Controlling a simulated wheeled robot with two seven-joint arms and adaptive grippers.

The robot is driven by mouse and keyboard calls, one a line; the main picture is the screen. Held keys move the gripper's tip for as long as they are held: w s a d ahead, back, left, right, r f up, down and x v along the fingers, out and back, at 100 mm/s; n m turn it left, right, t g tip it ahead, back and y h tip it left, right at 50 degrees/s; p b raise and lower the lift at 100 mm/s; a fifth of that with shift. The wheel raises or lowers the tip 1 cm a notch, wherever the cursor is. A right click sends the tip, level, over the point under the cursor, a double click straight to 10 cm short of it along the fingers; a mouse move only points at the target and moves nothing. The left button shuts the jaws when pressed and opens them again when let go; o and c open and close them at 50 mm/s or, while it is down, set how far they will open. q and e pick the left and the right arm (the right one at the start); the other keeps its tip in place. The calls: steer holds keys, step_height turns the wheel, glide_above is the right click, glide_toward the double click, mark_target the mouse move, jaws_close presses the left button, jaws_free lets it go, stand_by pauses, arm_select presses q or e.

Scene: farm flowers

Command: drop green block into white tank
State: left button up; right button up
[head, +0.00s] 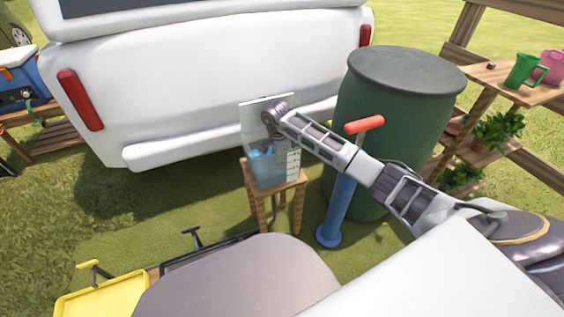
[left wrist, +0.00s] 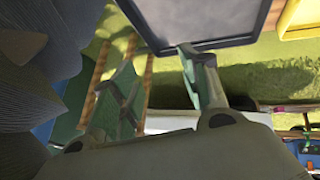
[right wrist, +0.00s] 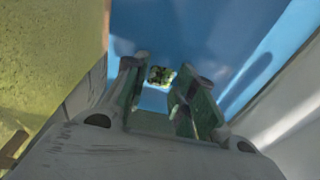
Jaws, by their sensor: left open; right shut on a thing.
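The white tank (head: 290,166) stands on a small wooden stool, with blue water inside and scale marks on one side. My right gripper (head: 270,118) is at the top of the tank, mostly hidden by its own wrist. In the right wrist view, my right gripper (right wrist: 160,82) points down over the blue interior, and a small green block (right wrist: 160,75) shows between its fingertips. The block is hidden in the head view. My left gripper (left wrist: 158,56) is open and empty in the left wrist view, away from the tank.
A wooden stool (head: 274,188) holds the tank. A green barrel (head: 385,125) and a blue pump with red handle (head: 338,207) stand to the right. A white vehicle (head: 210,75) is behind. A yellow tray (head: 102,298) lies at the lower left.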

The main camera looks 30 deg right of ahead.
arm_select(q)
steer(key=shift+w+r, duration=0.2)
steer(key=shift+w, duration=0.35)
arm_select(e)
steer(key=shift+f, duration=0.45)
steer(key=shift+f, duration=0.15)
arm_select(q)
steer(key=shift+f, duration=0.1)
arm_select(e)
steer(key=o, duration=0.8)
arm_select(q)
steer(key=shift+s+f, duration=0.25)
steer(key=shift+s, duration=0.25)
arm_select(e)
steer(key=shift+o, duration=1)
arm_select(q)
steer(key=shift+w+d+r, duration=0.1)
steer(key=shift+r, duration=0.05)
arm_select(e)
steer(key=shift+r, duration=0.55)
arm_select(q)
step_height(320, 180, up, 8)
steer(key=a+g+p, duration=0.1)
steer(key=p, duration=0.2)
steer(key=shift+a+f+m+y+p, duration=0.2)
steer(key=shift+a+m+y+p, duration=0.1)
steer(key=shift+m+y+p, duration=0.1)
arm_select(e)
step_height(320, 180, up, 12)
steer(key=a, duration=0.1)
